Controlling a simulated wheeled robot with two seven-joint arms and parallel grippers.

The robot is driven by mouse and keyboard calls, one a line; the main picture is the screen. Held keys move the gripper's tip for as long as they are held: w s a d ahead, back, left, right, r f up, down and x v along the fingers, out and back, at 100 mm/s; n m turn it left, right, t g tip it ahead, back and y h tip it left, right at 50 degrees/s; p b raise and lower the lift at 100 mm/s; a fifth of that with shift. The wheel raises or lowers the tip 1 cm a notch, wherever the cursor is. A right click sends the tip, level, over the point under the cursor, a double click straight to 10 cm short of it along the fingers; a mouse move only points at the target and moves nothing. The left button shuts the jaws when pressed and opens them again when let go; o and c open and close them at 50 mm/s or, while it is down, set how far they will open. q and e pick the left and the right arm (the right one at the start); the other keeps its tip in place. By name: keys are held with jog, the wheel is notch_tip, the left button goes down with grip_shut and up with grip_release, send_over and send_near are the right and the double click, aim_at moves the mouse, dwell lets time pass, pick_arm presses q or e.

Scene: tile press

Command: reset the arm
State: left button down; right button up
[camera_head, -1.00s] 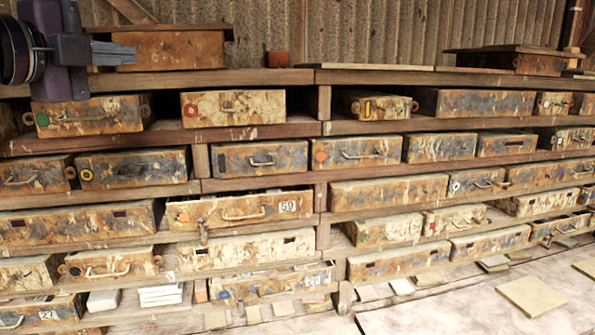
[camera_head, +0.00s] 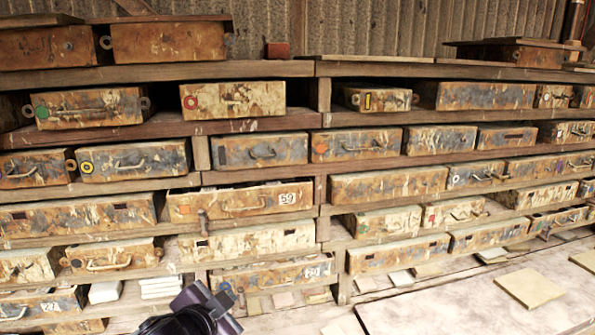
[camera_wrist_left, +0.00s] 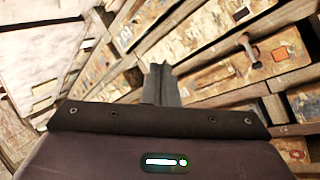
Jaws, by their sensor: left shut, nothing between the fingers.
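My left gripper (camera_head: 215,303) shows at the bottom edge of the head view, left of centre, as a dark purple and black shape in front of the lowest drawers. Only part of it is in the picture. In the left wrist view its fingers (camera_wrist_left: 158,82) are together with nothing between them. My right gripper is in neither view.
A wooden shelf rack (camera_head: 260,69) full of weathered drawers fills the head view. The drawer marked 59 (camera_head: 240,202) is pulled out a little. A pale board (camera_head: 460,305) lies at lower right, with a loose tile (camera_head: 530,288) and open space around it.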

pick_arm(q)
jog(key=s+a+f+n+g+y, duration=0.1)
jog(key=s+a+f+n+g, duration=0.3)
jog(key=s+f, duration=0.65)
jog(key=s+a+f+n+g+y, duration=0.15)
jog(key=s+f+n+g, duration=0.3)
jog(key=s+f, duration=0.65)
notch_tip(320, 180, down, 31)
jog(key=s+g+b, duration=0.2)
jog(key=s+b, duration=0.1)
jog(key=b, duration=0.1)
jog(key=s+a+f+b, duration=0.2)
jog(key=s+f, duration=0.7)
jog(key=f, duration=0.2)
jog(key=s+a+f+g+b, duration=0.1)
jog(key=s+a+f+b, duration=0.1)
jog(key=s+f, duration=0.8)
jog(key=shift+s+a+f+m, duration=0.2)
jog(key=shift+f+m, duration=0.15)
jog(key=shift+f, duration=0.55)
